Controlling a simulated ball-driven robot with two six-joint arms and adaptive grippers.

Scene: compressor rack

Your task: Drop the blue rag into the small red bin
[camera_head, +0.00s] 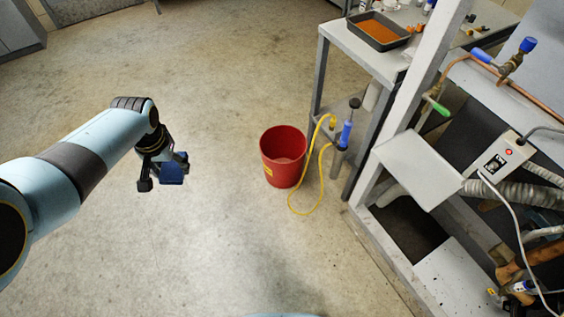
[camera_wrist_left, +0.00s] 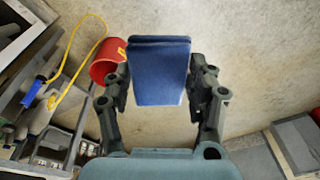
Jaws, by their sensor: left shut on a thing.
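The blue rag (camera_head: 173,171) is a folded dark blue pad held in my left gripper (camera_head: 163,172). In the left wrist view the rag (camera_wrist_left: 160,72) sits between the two fingers of the left gripper (camera_wrist_left: 160,85), which are shut on it. The small red bin (camera_head: 284,163) stands upright on the floor, to the right of the gripper and clearly apart from it, with its open top facing up. The bin also shows in the left wrist view (camera_wrist_left: 106,62), left of the rag and partly hidden behind a finger. My right gripper is not in view.
A blue hand pump (camera_head: 346,134) with a yellow hose (camera_head: 296,205) stands right of the bin; the hose loops over the floor beside it. A grey bench with a tray (camera_head: 379,32) and the compressor rack (camera_head: 415,170) fill the right. The floor between gripper and bin is clear.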

